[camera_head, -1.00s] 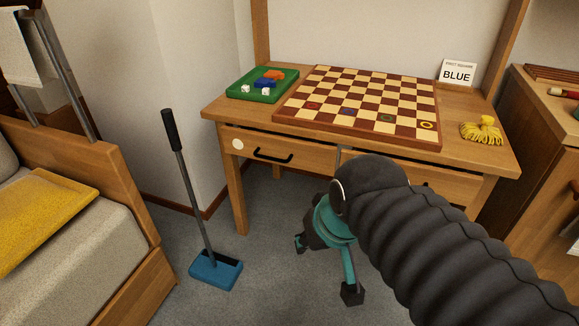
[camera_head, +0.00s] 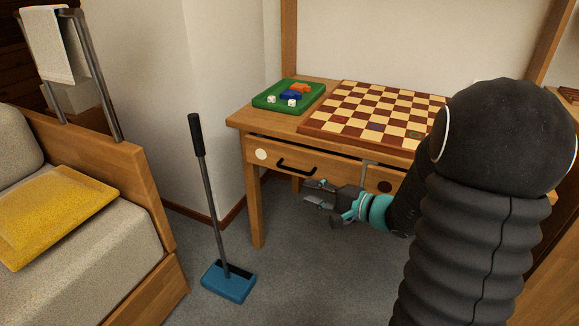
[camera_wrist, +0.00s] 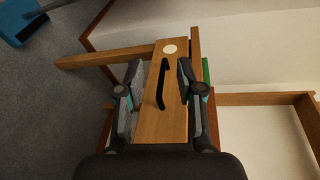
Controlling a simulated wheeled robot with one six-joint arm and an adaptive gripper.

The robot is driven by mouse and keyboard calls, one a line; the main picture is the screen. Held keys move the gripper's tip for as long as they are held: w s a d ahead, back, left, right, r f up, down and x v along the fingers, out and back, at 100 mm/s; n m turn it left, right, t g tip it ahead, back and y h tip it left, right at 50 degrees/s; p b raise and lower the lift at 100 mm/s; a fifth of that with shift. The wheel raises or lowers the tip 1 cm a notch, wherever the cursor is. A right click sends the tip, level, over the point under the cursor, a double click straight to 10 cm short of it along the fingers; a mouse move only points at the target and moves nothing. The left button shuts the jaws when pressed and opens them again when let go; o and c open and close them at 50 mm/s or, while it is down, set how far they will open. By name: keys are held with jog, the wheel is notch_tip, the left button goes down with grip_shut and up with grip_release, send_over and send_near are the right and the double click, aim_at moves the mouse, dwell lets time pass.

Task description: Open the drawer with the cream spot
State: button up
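The drawer with the cream spot (camera_head: 261,154) is the left drawer of the wooden desk and looks shut. Its black bar handle (camera_head: 296,166) is right of the spot. My gripper (camera_head: 309,193) is open and empty, in front of the desk, just below and right of the handle. In the wrist view the drawer front (camera_wrist: 174,120), cream spot (camera_wrist: 169,49) and handle (camera_wrist: 160,84) show between the spread fingers. The handle lies lengthwise between them, and no contact shows.
A right drawer has a dark spot (camera_head: 385,186). A checkered board (camera_head: 372,112) and a green tray (camera_head: 270,102) with dice and coloured pieces are on the desk. A blue long-handled dustpan (camera_head: 229,281) stands left of the desk. A bed with a yellow cushion (camera_head: 56,218) is at left.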

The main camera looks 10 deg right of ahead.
aim_at(300, 172)
jog(key=w+d+f+m+t+h, duration=0.2)
jog(key=w+d+m+t, duration=0.1)
jog(key=d, duration=0.3)
jog(key=x, duration=0.9)
jog(key=p+x, duration=0.1)
jog(key=x, duration=0.4)
jog(key=shift+s+a+f, duration=0.1)
jog(key=shift+a+f, duration=0.05)
jog(key=shift+f, duration=0.15)
grip_shut()
